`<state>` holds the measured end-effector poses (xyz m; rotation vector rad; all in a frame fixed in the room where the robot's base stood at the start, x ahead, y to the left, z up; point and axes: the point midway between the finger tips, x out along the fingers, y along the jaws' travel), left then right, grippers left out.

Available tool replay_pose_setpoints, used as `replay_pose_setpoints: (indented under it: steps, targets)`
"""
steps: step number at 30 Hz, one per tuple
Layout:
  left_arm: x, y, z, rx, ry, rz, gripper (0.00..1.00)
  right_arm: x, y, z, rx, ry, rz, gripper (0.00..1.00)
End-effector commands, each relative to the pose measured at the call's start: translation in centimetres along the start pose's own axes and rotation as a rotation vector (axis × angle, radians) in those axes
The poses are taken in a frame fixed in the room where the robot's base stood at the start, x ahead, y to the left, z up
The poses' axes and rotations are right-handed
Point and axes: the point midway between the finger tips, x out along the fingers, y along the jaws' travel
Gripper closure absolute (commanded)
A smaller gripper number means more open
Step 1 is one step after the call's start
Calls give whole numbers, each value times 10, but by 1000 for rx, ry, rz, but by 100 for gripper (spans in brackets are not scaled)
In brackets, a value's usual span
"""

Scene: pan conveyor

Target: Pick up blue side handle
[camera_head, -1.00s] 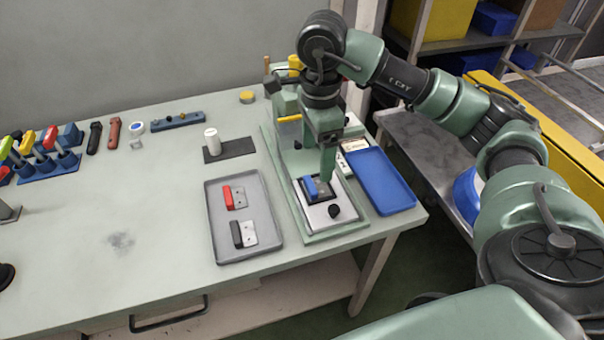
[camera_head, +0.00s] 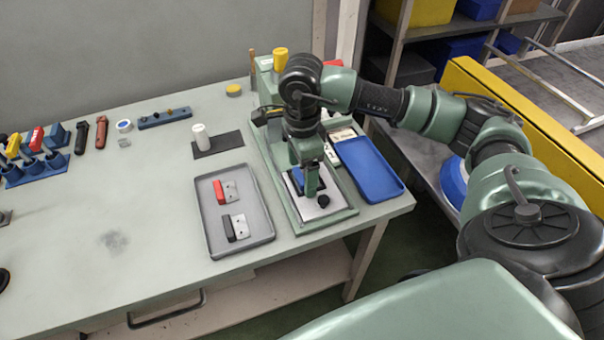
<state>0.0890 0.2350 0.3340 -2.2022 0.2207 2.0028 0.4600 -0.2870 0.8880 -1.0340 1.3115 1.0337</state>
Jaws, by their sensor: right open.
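The blue side handle (camera_head: 297,175) lies in the dark holder of the green-framed fixture on the workbench. It is mostly hidden behind my right gripper. My right gripper (camera_head: 311,191) points down over the fixture, its fingertips close beside the handle. Its jaws are open. Whether the fingers touch the handle cannot be told. My left gripper is not in view.
Left of the fixture, a grey tray (camera_head: 207,239) holds a red handle (camera_head: 219,191) and a black handle (camera_head: 228,229). A blue tray (camera_head: 378,181) lies to the right. A white cylinder (camera_head: 200,135) stands on a dark pad behind. The bench's left middle is clear.

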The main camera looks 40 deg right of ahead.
Motion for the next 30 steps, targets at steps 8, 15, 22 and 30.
replay_pose_setpoints:
  steps: [8, 15, 22, 30]
  targets:
    - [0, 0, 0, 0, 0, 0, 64, 0, 0, 0, 0, 0, 0, 87]
    - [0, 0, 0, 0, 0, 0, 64, -1, 0, 0, 0, -1, -1, 87]
    - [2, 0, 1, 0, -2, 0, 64, -16, -1, 0, 1, -2, -3, 87]
    - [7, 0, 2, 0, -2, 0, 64, -75, -2, 1, 0, -4, -8, 87]
